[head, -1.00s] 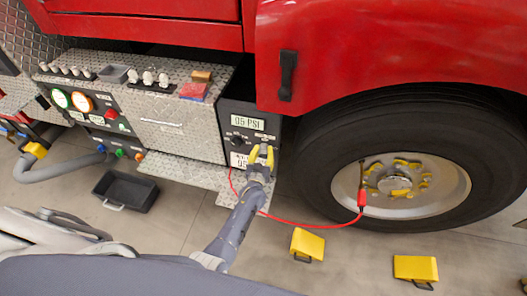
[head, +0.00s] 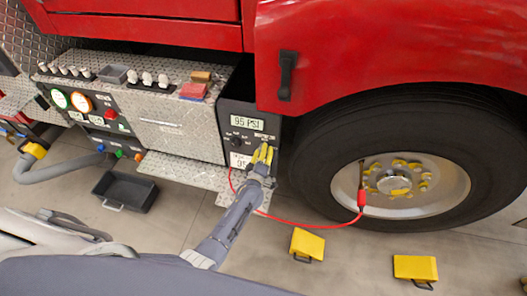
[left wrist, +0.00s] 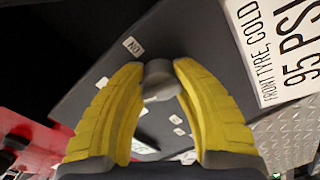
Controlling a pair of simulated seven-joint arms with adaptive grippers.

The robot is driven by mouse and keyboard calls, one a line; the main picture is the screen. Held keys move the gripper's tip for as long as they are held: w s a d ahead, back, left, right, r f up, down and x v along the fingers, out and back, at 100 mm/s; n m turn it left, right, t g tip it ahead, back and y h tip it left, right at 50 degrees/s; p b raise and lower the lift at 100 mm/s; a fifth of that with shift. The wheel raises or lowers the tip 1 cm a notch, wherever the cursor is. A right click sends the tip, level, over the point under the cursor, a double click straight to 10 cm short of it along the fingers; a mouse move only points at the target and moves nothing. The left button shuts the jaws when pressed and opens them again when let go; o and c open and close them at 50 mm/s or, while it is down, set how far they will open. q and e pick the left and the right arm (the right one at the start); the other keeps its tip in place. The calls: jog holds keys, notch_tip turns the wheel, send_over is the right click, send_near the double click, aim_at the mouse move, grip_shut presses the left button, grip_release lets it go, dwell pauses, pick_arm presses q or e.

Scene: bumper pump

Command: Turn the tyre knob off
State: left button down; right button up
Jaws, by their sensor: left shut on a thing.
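The dark control panel (head: 230,108) beside the front tyre carries a readout (head: 247,123) showing 95 PSI. A small grey knob (left wrist: 158,75) sits between my left gripper's yellow fingertips in the left wrist view, near a label reading ON. My left gripper (head: 263,153) is shut on this knob, and its fingers hide the knob in the head view. A black selector knob (head: 237,142) with several small labels around it is to the left of the gripper. My right gripper is not in view.
A red hose (head: 310,224) runs from below the panel to the wheel (head: 398,183). A white placard (left wrist: 285,45) reads FRONT TYRE, COLD 95 PSI. Yellow chocks (head: 307,243) and a black tray (head: 124,190) are on the floor. A metal step (head: 185,172) juts out below the panel.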

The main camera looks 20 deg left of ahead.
pick_arm(q)
jog(key=shift+s+d+f+n, duration=0.1)
jog(key=shift+d+n, duration=0.1)
jog(key=shift+n, duration=1.5)
jog(key=c, duration=1.3)
grip_release()
jog(key=o, duration=0.4)
jog(key=shift+a, duration=0.1)
jog(key=s+r, duration=0.1)
jog(key=s, duration=1)
jog(key=shift+s+d, duration=0.25)
jog(key=shift+s, duration=0.15)
